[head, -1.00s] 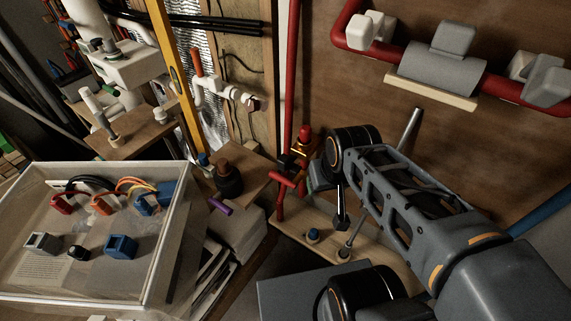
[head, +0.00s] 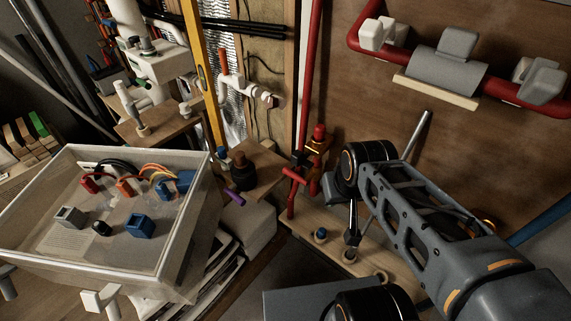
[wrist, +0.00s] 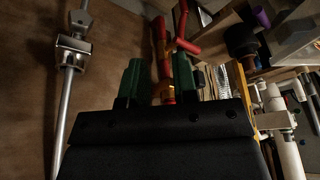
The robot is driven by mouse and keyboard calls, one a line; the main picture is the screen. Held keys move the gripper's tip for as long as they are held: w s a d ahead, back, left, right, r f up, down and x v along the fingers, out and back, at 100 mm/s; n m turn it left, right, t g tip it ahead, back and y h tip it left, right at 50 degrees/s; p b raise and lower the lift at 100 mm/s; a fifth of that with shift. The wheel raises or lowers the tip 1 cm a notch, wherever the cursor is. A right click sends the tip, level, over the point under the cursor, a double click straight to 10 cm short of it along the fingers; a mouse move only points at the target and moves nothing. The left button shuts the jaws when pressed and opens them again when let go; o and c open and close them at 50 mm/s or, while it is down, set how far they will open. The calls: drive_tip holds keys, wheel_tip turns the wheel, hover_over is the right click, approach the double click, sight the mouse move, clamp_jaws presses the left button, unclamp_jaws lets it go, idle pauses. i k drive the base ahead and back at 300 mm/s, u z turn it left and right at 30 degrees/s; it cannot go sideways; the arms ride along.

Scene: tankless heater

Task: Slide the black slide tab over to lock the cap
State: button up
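A red pipe assembly with a red handle (head: 295,176) and a brass fitting (head: 319,146) stands against the wooden wall. A small black piece (head: 299,160) sits on the red pipe; I cannot tell whether it is the slide tab. A dark round cap-like object (head: 243,174) stands on a wooden block to the left. My gripper (head: 330,188) is just right of the red handle, partly hidden by my wrist. In the wrist view, my gripper's green fingers (wrist: 158,88) are apart, with the brass fitting (wrist: 166,92) visible beyond the gap. No contact is clear.
A clear-walled box (head: 190,250) with wired connectors stands at left. A wooden board (head: 300,232) with small fittings and a slanted metal rod (head: 417,135) is near my arm. A purple piece (head: 236,197) lies left of the pipes. Red pipes (head: 400,70) run along the wall.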

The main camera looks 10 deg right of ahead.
sight(298, 158)
drive_tip(key=u, duration=0.65)
drive_tip(key=i, duration=0.4)
drive_tip(key=u, duration=0.95)
